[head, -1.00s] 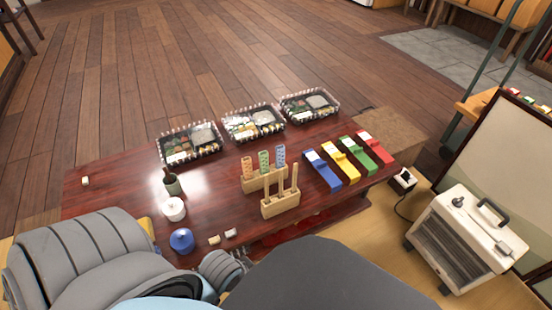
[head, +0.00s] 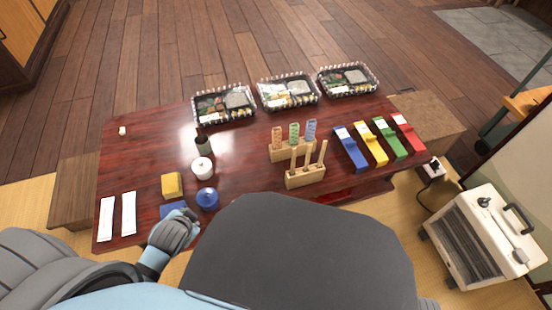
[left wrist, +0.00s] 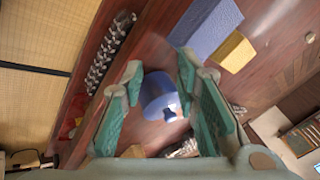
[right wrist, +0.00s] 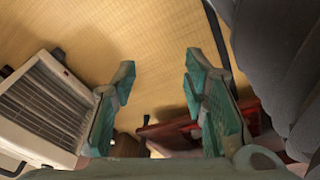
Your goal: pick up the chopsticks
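Several pale wooden sticks, which look like the chopsticks (head: 307,155), stand upright in a wooden block holder (head: 306,178) on the red table. Behind it a second wooden holder (head: 283,153) carries orange, green and blue patterned upright pieces. My left gripper (head: 186,222) is at the table's front edge, left of both holders. In the left wrist view (left wrist: 163,100) its fingers are apart and empty, with a blue lidded pot (left wrist: 158,96) showing beyond the gap. My right gripper (right wrist: 158,85) is open and empty over the floor; the head view does not show it.
Blue, yellow, green and red cases (head: 378,142) lie right of the holders. Bento trays (head: 290,104) line the back. A white pot (head: 202,167), dark bottle (head: 203,145), yellow block (head: 172,185) and white strips (head: 129,213) are left. A white heater (head: 480,240) stands right.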

